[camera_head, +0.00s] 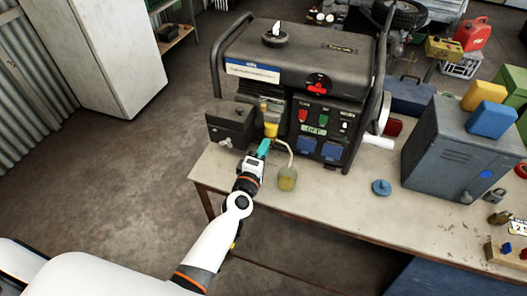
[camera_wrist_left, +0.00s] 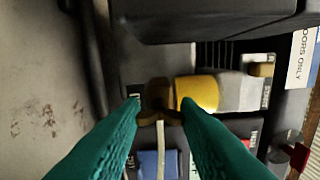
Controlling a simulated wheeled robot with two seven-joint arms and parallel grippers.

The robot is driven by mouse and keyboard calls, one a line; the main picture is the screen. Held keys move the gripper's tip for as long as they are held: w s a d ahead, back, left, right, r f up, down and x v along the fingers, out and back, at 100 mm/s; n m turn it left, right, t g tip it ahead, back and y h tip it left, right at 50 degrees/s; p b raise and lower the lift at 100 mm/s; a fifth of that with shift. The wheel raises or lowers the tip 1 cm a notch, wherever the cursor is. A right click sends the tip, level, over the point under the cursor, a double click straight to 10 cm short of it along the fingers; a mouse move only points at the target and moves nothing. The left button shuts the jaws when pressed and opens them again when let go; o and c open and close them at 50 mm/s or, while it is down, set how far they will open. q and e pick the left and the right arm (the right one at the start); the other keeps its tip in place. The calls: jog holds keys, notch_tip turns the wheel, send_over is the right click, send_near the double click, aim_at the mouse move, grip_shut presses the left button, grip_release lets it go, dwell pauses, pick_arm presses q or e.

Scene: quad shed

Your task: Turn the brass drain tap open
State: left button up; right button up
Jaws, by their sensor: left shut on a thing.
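The black generator (camera_head: 300,70) stands on the bench. On its front left is a fuel assembly with a yellow bowl (camera_head: 271,130), which also shows in the wrist view (camera_wrist_left: 198,92). The small brown-brass drain tap (camera_wrist_left: 159,92) sits at the end of this bowl. My left gripper (camera_head: 264,148) reaches up to it from the bench's front edge. In the wrist view, its teal fingertips (camera_wrist_left: 161,108) are closed on the tap from both sides. The tap is hidden behind the fingers in the head view. My right gripper is not in view.
A pale hose (camera_head: 289,155) runs down beside the gripper to a yellowish jar (camera_head: 287,181). A black box (camera_head: 230,125) juts out left of the bowl. A blue cap (camera_head: 381,187) and a grey metal cabinet (camera_head: 455,150) stand right.

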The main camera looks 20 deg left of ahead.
pick_arm(q)
jog(key=shift+n, duration=0.5)
jog(key=o, duration=1)
jog(key=s, duration=0.4)
jog(key=s+b, duration=0.1)
jog(key=s, duration=0.3)
jog(key=s+b, duration=0.1)
jog(key=s, duration=0.3)
jog(key=shift+a, duration=0.25)
